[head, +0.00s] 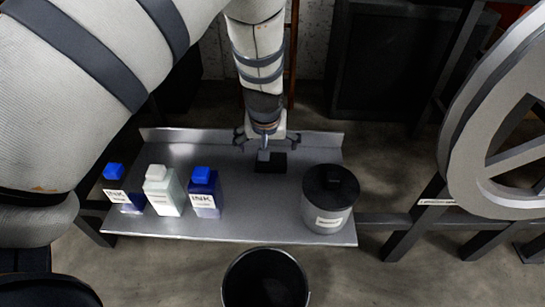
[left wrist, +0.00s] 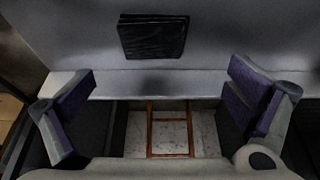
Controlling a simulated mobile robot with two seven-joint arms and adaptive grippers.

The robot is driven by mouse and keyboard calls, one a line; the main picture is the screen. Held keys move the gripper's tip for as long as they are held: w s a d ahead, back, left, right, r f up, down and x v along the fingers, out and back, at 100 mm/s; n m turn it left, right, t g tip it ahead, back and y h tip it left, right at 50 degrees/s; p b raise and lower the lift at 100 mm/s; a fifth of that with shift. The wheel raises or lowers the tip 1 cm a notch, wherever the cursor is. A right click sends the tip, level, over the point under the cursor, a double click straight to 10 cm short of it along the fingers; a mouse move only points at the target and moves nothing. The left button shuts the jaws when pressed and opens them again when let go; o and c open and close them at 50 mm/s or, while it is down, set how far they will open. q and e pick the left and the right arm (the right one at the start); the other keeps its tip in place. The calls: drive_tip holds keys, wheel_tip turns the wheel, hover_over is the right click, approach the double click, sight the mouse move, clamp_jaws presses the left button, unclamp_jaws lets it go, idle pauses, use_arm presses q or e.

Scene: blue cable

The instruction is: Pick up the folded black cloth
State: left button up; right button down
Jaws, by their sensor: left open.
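The folded black cloth (head: 271,167) lies flat on the grey metal shelf (head: 250,210), toward its back edge. It also shows as a dark rectangle in the left wrist view (left wrist: 152,38), near the top. My left gripper (head: 266,138) is at the back edge of the shelf, just behind the cloth in the head view. Its fingers are spread wide and empty, as the left wrist view (left wrist: 163,84) shows. The cloth lies ahead of the fingertips, not between them. Part of the cloth is hidden by the gripper in the head view. My right gripper is not in view.
Several ink bottles with blue or white caps, such as the white one (head: 162,192), stand on the shelf's left half. A lidded grey pot (head: 329,200) stands at its right end. A dark bucket (head: 265,280) is on the floor in front. A large grey wheel (head: 500,120) is at right.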

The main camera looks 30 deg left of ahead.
sight(271, 159)
use_arm(q)
drive_tip(key=x, duration=0.5)
drive_tip(key=d+b+x, duration=0.1)
drive_tip(key=x, duration=0.1)
drive_tip(key=shift+s+f, duration=0.2)
drive_tip(key=shift+f, duration=0.25)
drive_tip(key=shift+w+a+f, duration=0.1)
drive_tip(key=shift+w+f, duration=0.1)
drive_tip(key=shift+f, duration=0.05)
drive_tip(key=shift+r, duration=0.1)
drive_tip(key=c, duration=1.1)
